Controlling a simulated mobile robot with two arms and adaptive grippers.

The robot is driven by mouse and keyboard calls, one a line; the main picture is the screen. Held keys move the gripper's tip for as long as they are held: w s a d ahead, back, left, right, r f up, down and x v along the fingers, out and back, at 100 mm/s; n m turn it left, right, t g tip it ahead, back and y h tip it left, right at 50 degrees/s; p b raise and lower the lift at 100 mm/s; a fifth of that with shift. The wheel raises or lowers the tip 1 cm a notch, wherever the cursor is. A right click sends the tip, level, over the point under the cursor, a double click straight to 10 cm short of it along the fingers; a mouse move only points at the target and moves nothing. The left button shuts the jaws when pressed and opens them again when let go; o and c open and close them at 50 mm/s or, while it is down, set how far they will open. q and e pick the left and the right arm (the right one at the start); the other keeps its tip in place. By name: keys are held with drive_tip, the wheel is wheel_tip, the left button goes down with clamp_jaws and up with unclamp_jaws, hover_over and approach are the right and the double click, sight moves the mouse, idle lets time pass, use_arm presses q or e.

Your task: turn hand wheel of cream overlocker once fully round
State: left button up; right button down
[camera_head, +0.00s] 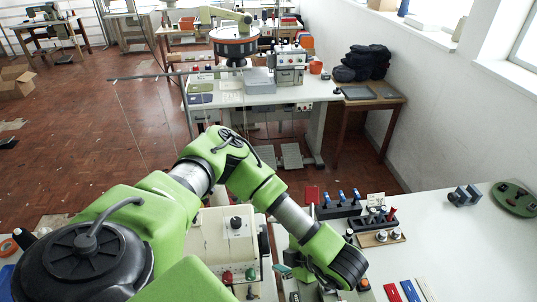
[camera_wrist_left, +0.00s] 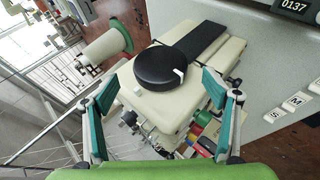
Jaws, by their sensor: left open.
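The cream overlocker (camera_head: 222,238) stands low in the middle of the head view, partly behind my left arm. Its black hand wheel (camera_head: 264,240) shows edge-on at the machine's right side. In the left wrist view the wheel (camera_wrist_left: 170,68) is a round black disc with a small white mark near its rim, on the cream body (camera_wrist_left: 138,100). My left gripper (camera_wrist_left: 160,86) is open, its teal fingers spread to either side of the wheel's near part; I see nothing between them, and contact cannot be told. In the head view a teal fingertip (camera_head: 282,268) shows beside the machine. My right gripper is not in view.
A white table (camera_head: 455,240) at right holds a wooden rack (camera_head: 378,238) and blue-handled tools (camera_head: 342,198). A thread cone (camera_wrist_left: 105,46) stands beside the overlocker. Another workstation (camera_head: 262,90) stands farther back.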

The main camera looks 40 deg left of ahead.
use_arm(q)
drive_tip(key=shift+x, duration=2.7)
drive_tip(key=c, duration=1.1)
